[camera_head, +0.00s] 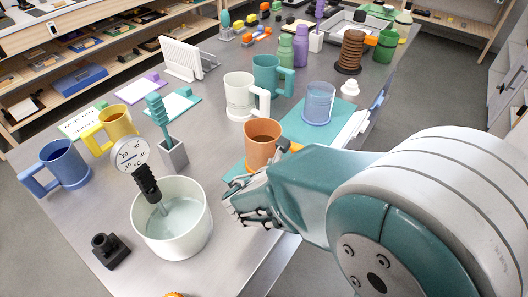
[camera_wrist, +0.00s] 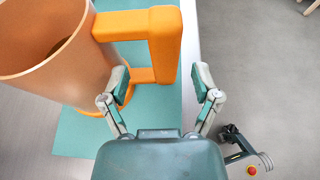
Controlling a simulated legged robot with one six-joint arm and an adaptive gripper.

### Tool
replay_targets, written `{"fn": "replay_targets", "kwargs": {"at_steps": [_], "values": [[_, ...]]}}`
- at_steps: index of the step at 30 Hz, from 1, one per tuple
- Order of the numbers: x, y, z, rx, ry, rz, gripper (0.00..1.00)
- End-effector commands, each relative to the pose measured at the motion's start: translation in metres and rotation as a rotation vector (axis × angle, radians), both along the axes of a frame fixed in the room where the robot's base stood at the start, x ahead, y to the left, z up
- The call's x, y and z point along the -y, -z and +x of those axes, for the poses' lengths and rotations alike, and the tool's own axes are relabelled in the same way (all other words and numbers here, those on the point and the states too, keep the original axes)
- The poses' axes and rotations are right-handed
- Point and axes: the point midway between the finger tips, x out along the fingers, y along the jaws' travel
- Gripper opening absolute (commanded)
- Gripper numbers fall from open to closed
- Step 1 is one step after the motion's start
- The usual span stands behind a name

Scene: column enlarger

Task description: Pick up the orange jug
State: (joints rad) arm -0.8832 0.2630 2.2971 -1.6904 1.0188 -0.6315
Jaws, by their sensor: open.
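The orange jug (camera_head: 263,143) stands upright on a teal mat near the table's right edge in the head view. My gripper (camera_head: 250,207) is close in front of it, partly hiding its lower part and handle. In the wrist view the jug (camera_wrist: 60,50) fills the upper left, and its squared handle (camera_wrist: 166,45) points right. My gripper (camera_wrist: 161,88) is open there. The handle's lower end shows between the fingertips in the picture, with the left finger near the jug's wall. I cannot tell whether either finger touches the jug.
A white pot (camera_head: 172,228) holding liquid and a dial thermometer (camera_head: 132,155) stands left of my gripper. A white jug (camera_head: 240,97), a teal jug (camera_head: 268,76) and a clear blue beaker (camera_head: 319,103) stand behind. The table edge drops to grey floor (camera_wrist: 255,60) on the right.

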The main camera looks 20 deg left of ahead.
Motion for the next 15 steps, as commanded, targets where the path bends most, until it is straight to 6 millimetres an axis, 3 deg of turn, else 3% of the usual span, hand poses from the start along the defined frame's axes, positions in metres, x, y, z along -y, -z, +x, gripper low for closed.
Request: {"fn": "replay_targets", "kwargs": {"at_steps": [6, 15], "values": [[0.013, 0.012, 0.029, -0.001, 0.004, 0.000, 0.80], [0.014, 0.014, 0.034, -0.001, 0.000, 0.001, 0.80]]}}
